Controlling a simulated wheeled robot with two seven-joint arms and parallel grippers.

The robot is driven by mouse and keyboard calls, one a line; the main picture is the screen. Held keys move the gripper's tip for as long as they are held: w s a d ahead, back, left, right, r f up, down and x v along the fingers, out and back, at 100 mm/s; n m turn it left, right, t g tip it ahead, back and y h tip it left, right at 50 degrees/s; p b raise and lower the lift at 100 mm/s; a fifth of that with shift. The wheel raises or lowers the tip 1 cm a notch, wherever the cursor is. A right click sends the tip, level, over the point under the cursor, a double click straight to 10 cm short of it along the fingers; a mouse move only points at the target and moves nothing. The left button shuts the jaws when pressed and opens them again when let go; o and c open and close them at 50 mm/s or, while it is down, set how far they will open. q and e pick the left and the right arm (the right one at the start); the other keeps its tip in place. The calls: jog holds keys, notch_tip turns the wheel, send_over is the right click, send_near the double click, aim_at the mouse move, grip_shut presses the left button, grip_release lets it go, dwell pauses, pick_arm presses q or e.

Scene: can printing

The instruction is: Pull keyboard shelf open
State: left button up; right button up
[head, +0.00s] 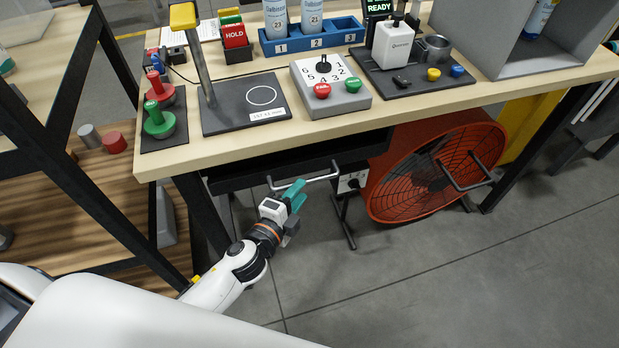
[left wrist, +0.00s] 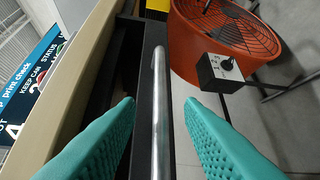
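The keyboard shelf (head: 230,178) is a black drawer-like tray under the wooden workbench top, with a silver bar handle (head: 315,180) on its front. The shelf's front sits roughly below the bench edge. Neither finger visibly touches the bar. My right gripper is not in view.
The bench top (head: 400,112) holds a black scale plate, a dial box with buttons, and bottles. The floor in front is clear.

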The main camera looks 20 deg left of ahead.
aim_at(308, 180)
pick_arm(q)
jog(key=x, duration=0.5)
jog(key=shift+w, duration=0.1)
grip_shut()
